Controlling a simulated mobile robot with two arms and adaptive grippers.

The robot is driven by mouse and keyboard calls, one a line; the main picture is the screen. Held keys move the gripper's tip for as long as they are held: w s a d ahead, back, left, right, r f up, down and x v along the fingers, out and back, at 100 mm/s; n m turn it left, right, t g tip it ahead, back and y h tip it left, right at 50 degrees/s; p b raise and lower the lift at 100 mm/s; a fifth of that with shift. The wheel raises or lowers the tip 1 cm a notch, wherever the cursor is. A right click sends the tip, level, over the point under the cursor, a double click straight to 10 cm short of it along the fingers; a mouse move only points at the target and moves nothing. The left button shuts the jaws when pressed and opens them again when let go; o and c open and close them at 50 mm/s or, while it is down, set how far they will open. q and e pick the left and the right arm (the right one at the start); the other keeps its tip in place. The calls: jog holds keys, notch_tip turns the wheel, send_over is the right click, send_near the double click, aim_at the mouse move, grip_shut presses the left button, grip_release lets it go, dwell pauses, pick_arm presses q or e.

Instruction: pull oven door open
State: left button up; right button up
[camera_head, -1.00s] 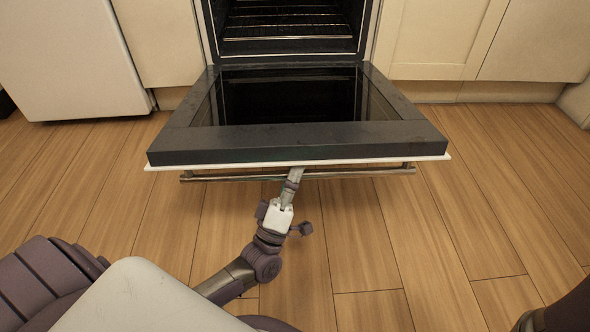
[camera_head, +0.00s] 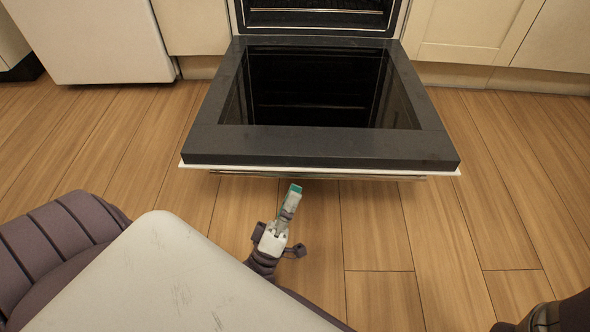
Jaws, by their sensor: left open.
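The oven door (camera_head: 318,145) is folded down and lies nearly flat, with its dark frame and black glass facing up. Its metal handle (camera_head: 390,179) shows as a thin bar under the door's front edge. The oven (camera_head: 318,19) stands open behind it, with a rack inside. My left gripper (camera_head: 294,190) is just in front of the door's front edge, near the handle's middle. It is open, and I see nothing between its fingers. Whether a fingertip touches the handle I cannot tell. My right gripper is not in view.
Cream cabinets (camera_head: 480,30) stand right of the oven. A white appliance (camera_head: 100,40) stands at the left. The wooden floor (camera_head: 400,230) is clear on both sides of the door. My own body fills the lower left.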

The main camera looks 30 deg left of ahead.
pick_arm(q)
jog(key=shift+w+h, duration=0.1)
jog(key=shift+h, duration=0.2)
jog(key=s+a+f+m+g+h+p, duration=0.3)
jog(key=f+g+h+p, duration=0.3)
jog(key=p, duration=0.4)
jog(key=shift+b+x, duration=1.55)
jog(key=shift+x, duration=4.9)
jog(key=shift+w+f, duration=0.1)
jog(key=shift+f, duration=0.05)
grip_shut()
jog(key=shift+d, duration=0.1)
